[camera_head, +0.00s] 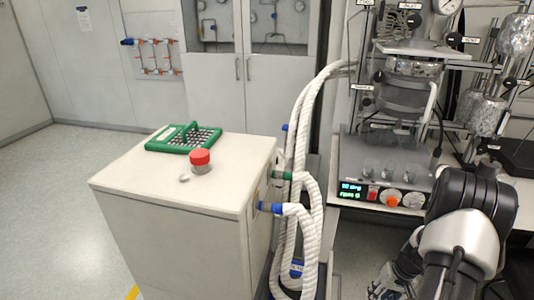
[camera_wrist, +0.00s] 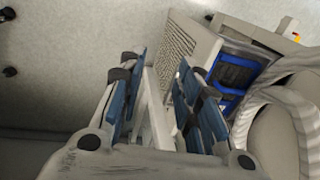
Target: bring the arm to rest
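My arm (camera_head: 462,235) is folded at the lower right of the head view, in front of the reactor bench. My gripper (camera_head: 386,290) points down at the bottom edge there and is partly cut off. In the wrist view my gripper (camera_wrist: 162,66) shows two blue-padded fingers standing apart. I see no object held between them; a pale strip shows in the gap. The floor lies beyond the fingertips.
The reactor bench (camera_head: 375,165) stands behind my arm. Open floor (camera_head: 50,190) lies far left.

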